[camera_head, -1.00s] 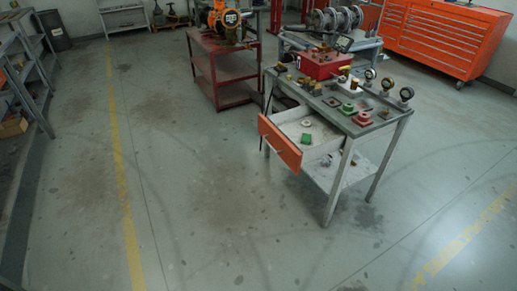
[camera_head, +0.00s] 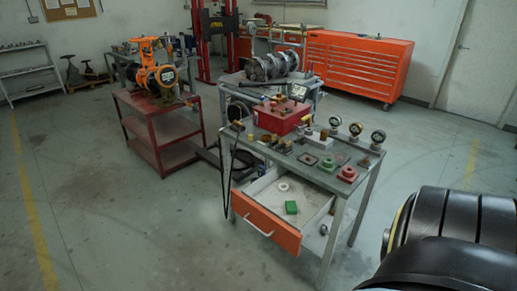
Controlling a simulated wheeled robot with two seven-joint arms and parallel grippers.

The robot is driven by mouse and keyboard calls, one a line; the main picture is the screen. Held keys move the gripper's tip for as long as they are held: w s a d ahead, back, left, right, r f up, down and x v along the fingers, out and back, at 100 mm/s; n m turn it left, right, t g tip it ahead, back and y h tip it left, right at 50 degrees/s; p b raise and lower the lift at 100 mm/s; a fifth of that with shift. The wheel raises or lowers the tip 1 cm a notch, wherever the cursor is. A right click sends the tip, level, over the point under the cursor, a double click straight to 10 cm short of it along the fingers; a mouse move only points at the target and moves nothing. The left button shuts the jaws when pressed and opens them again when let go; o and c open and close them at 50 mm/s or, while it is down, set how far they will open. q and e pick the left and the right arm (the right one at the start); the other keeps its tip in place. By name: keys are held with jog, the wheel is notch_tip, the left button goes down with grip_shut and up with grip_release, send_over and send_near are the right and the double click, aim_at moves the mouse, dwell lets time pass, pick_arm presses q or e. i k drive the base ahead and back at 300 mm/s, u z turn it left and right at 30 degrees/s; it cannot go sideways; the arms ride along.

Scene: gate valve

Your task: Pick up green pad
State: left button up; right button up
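A small green block-like pad (camera_head: 291,207) lies in the open drawer (camera_head: 264,222) of the grey workbench (camera_head: 240,160). Another green piece (camera_head: 347,174), with a raised round middle, sits on the bench top near its right end. I cannot see either of my grippers. A black, rounded part of my arm fills the lower right corner, to the right of the bench.
The orange-fronted drawer sticks out from the bench. A red box (camera_head: 280,118), several gauges and small parts crowd the bench top. A white ring (camera_head: 283,186) lies in the drawer. A red cart (camera_head: 160,145) stands left of the bench. Floor at front left is clear.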

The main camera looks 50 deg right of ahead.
aim_at(292, 208)
jog(key=z, duration=0.55)
jog(key=i, duration=1.4)
jog(key=z, duration=1.2)
